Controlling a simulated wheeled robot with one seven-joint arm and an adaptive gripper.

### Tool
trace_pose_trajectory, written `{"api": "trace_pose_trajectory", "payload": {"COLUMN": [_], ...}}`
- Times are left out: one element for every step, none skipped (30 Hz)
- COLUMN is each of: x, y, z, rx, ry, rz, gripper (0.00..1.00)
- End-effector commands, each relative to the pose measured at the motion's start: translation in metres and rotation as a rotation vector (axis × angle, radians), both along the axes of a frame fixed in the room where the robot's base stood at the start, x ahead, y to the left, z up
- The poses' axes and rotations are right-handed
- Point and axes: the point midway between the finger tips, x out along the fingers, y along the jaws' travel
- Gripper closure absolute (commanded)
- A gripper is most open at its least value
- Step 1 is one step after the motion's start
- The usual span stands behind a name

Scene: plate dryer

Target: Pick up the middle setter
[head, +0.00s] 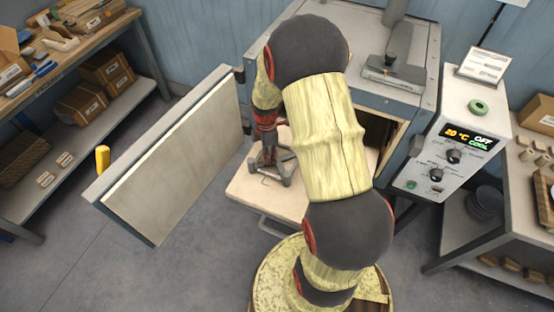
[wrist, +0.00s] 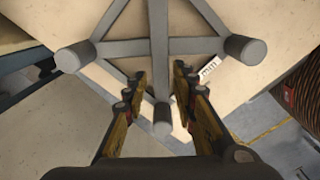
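A grey metal setter (head: 284,172) with splayed arms and round stubby feet is on the pale board in front of the open dryer. In the wrist view the setter (wrist: 160,47) fills the upper middle, with a foot at left, at right and at the near centre. My gripper (wrist: 159,78) is open. Its fingers stand on either side of the setter's near arm, with visible gaps. In the head view my gripper (head: 267,145) points down over the setter. My arm hides part of the dryer opening. I cannot tell whether other setters are inside.
The dryer door (head: 185,155) stands open at left. The control box (head: 450,145) at right reads 20 °C, OFF, COOL. A shelf rack (head: 55,85) is at far left and a side table (head: 500,220) at right. A small white label (wrist: 209,68) lies beside the setter.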

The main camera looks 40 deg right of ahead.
Motion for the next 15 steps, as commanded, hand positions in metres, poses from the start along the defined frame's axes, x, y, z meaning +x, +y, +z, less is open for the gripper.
{"api": "trace_pose_trajectory", "payload": {"x": [-0.001,-0.002,-0.001,-0.001,-0.001,-0.001,-0.001,-0.001,0.0,0.0,0.0,0.0,0.0,0.0,0.0], "y": [0.002,0.002,0.002,0.001,0.001,0.001,0.001,0.001,0.001,0.001,0.001,0.001,0.001,0.001,0.001], "z": [-0.011,-0.015,-0.021,-0.025,-0.028,-0.031,-0.032,-0.033,-0.033,-0.032,-0.032,-0.032,-0.032,-0.032,-0.032], "rx": [0.001,0.002,0.001,0.001,0.0,0.0,0.0,0.0,0.0,0.0,0.0,0.0,0.0,0.0,0.0], "ry": [0.003,0.004,0.003,0.002,0.001,0.001,0.001,0.001,0.0,0.0,0.0,0.0,0.0,0.0,0.0], "rz": [0.0,0.0,0.0,0.0,0.0,0.0,0.0,0.0,0.0,0.0,0.0,0.0,0.0,0.0,0.0], "gripper": [0.73,0.73,0.73,0.73,0.73,0.73,0.73,0.73,0.73,0.73,0.73,0.73,0.73,0.74,0.76]}}
